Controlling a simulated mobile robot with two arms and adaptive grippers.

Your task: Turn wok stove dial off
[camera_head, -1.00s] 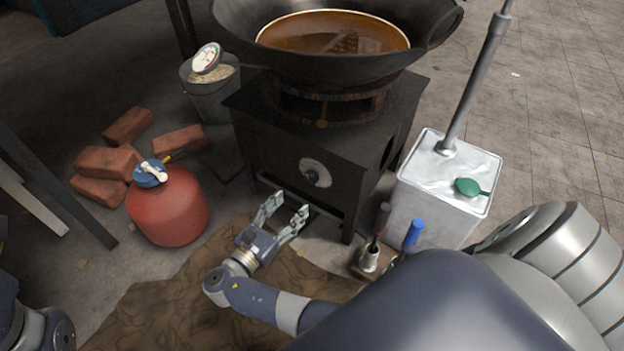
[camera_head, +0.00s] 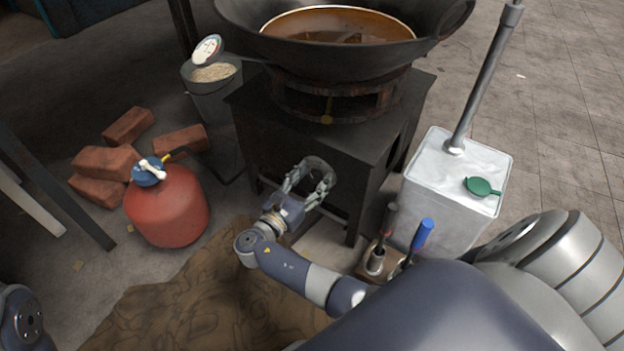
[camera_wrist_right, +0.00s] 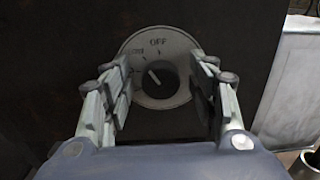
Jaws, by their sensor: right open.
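The wok stove (camera_head: 285,140) is a dark box with its dial on the front face. The round light dial plate (camera_wrist_right: 146,48) shows in the right wrist view, with "OFF" printed at its top and a dark knob (camera_wrist_right: 158,80) in the middle. A light pointer mark on the knob points up and to the left, not straight at "OFF". My right gripper (camera_head: 310,185) is open in front of the dial. In the right wrist view its fingers (camera_wrist_right: 160,100) stand on either side of the knob. I cannot tell whether they touch it. My left gripper is out of view.
A wok (camera_head: 340,58) of brown liquid sits on the stove. A white container (camera_head: 455,185) and a holder with blue-handled tool (camera_head: 421,236) stand to the right. A brown cloth (camera_head: 190,300) covers the floor below.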

